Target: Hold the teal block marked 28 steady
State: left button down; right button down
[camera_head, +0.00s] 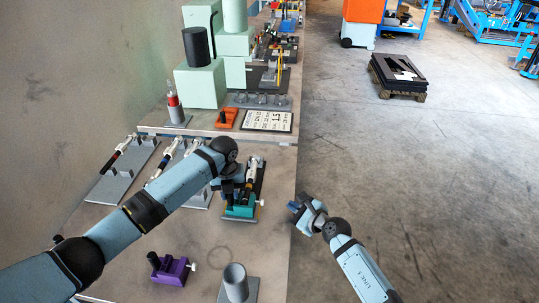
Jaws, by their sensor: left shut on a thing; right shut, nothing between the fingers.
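The teal block (241,211) sits at the near end of a dark grey fixture on the bench. Its marking is too small to read. My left gripper (228,198) reaches down from above at the block's left side. It is shut on the block, and its fingers hide the part they hold. A black and white tool (251,172) lies along the fixture just behind the block. My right gripper (297,207) is shut and empty, off the bench's right edge and apart from the block.
A purple block (175,271) with a black knob and a grey cup on a plate (236,280) stand nearer. Grey tool racks (118,180) lie to the left. An orange block (226,119) and a white label card (267,121) are behind. Open floor lies right.

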dwell(0.4)
pick_arm(q)
jog(key=c, duration=0.9)
grip_release()
jog(key=shift+o, duration=0.2)
notch_tip(320, 180, up, 12)
jog(key=shift+s, duration=0.1)
